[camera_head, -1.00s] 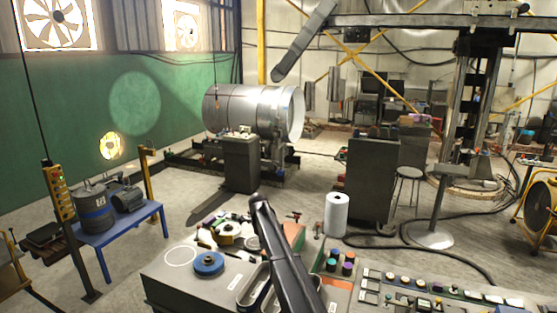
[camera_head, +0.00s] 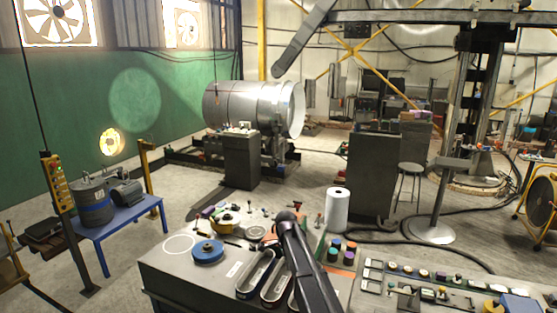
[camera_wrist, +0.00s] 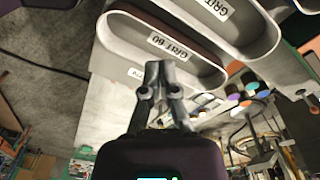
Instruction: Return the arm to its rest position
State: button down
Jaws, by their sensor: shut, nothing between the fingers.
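My gripper (camera_wrist: 158,70) shows in the wrist view with its two grey fingers together and nothing between them. In the head view my dark arm (camera_head: 308,262) rises from the bottom edge over the workbench (camera_head: 185,272). The fingers cannot be made out there.
Oval trays (camera_head: 256,274) lie on the bench just left of my arm. A blue disc (camera_head: 208,252) lies farther left. Coloured cylinders and a white roll (camera_head: 337,211) stand to the right. A control panel (camera_head: 425,280) fills the bottom right.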

jog(key=s+d+f+n+b, duration=0.4)
jog(key=s+f+n+b, duration=0.1)
jog(key=s, duration=0.5)
jog(key=s+d+f+n+b, duration=0.5)
jog(key=s, duration=0.5)
jog(key=s+d+f+n+b, duration=0.4)
jog(key=s+f+n+b, duration=0.1)
jog(key=s, duration=0.5)
jog(key=shift+d+f+n+y, duration=0.3)
jog(key=shift+f, duration=0.3)
jog(key=c, duration=1.4)
grip_release()
